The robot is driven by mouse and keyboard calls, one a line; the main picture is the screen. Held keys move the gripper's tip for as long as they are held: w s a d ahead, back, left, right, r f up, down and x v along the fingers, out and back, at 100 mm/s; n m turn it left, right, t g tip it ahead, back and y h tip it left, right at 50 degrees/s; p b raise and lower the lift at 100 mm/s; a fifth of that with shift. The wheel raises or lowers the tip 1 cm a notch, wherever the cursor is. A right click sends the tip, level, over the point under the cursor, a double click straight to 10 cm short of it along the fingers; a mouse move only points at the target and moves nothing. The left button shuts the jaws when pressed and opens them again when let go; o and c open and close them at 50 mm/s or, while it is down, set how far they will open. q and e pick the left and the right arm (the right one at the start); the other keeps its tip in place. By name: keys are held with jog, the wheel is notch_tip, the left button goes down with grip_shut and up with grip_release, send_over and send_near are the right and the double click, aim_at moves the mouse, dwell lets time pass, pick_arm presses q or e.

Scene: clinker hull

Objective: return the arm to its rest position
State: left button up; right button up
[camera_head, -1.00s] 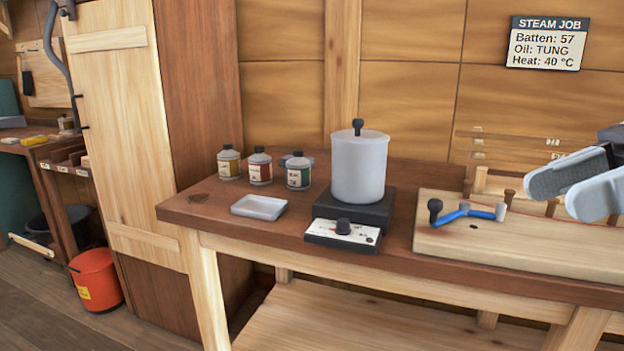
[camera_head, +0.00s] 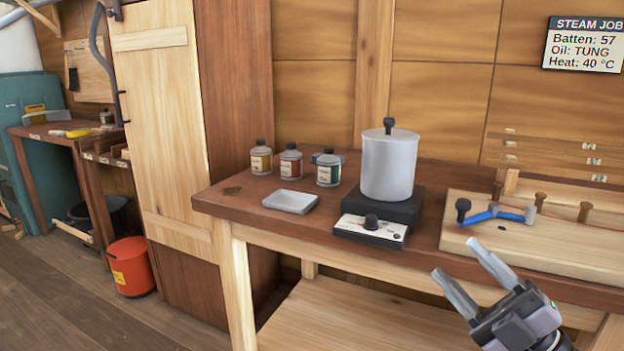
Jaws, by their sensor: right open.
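My right gripper (camera_head: 474,283) is at the lower right, in front of the workbench (camera_head: 235,203). Its two grey fingers are spread apart and nothing is between them. It is clear of the wooden block (camera_head: 600,255) on the bench, which carries a blue-handled tool (camera_head: 490,215) with a black knob. My left gripper is not in view.
On the bench stand a lidded pot (camera_head: 388,168) on a black hotplate (camera_head: 372,231), a shallow grey dish (camera_head: 290,201) and several small bottles (camera_head: 290,165). A red bucket (camera_head: 131,267) stands on the floor at left. The floor there (camera_head: 60,300) is partly free.

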jog(key=s+d+f+m+h, duration=0.1)
jog(key=s+f+m+h, duration=0.1)
jog(key=f+m+h, duration=0.7)
jog(key=s+f+m+h, duration=0.25)
jog(key=f+m, duration=0.35)
jog(key=f, duration=0.8)
jog(key=s+a+f+m+g+h, duration=0.3)
jog(key=s+f+m+g, duration=0.35)
jog(key=s+f, duration=0.7)
notch_tip(320, 180, up, 12)
jog(key=w+d+n+p, duration=0.1)
jog(key=d+p, duration=0.1)
jog(key=p, duration=1.3)
jog(key=shift+w+r, duration=0.15)
jog(key=shift+r, duration=0.05)
jog(key=shift+g, duration=0.25)
